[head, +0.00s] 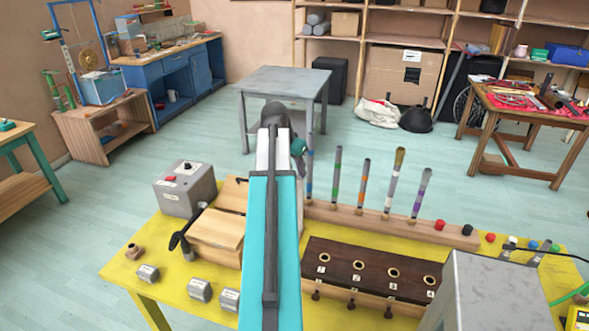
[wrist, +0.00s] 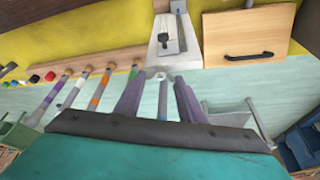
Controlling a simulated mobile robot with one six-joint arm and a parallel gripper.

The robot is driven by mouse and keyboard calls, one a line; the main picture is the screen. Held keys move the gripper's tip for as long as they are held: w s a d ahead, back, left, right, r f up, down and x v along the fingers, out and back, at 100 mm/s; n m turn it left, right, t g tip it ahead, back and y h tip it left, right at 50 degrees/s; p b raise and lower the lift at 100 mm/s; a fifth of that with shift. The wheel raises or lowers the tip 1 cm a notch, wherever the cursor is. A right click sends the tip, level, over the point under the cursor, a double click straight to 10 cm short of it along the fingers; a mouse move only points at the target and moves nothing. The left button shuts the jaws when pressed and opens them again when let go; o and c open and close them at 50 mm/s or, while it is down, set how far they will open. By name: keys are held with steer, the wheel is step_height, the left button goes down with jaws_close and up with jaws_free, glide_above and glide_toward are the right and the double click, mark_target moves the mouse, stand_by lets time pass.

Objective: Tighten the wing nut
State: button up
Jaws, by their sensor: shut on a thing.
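My gripper (wrist: 160,82) shows in the wrist view as two purple-grey fingers. A pale grey plate with a dark fitting (wrist: 165,42) lies just past the fingertips. In the head view my own arm hides the fingertips and the wing nut.
Banded tubes (head: 364,183) stand in a wooden rail on the yellow table (head: 345,240). A dark wooden block with holes (head: 370,267) lies in front. A grey box (head: 185,187) and a wooden box (head: 216,232) stand left of my arm. A large grey box (head: 497,295) is at the right.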

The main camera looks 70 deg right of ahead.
steer(key=shift+m+g, duration=0.7)
steer(key=shift+m, duration=1.1)
steer(key=shift+w+d, duration=0.1)
steer(key=shift+m+g+y, duration=0.6)
steer(key=shift+m+y, duration=0.1)
steer(key=shift+m, duration=1.3)
steer(key=shift+d+m, duration=0.1)
steer(key=shift+m, duration=0.4)
steer(key=shift+m+g+y, duration=0.3)
steer(key=shift+m+y, duration=0.5)
steer(key=shift+m, duration=0.7)
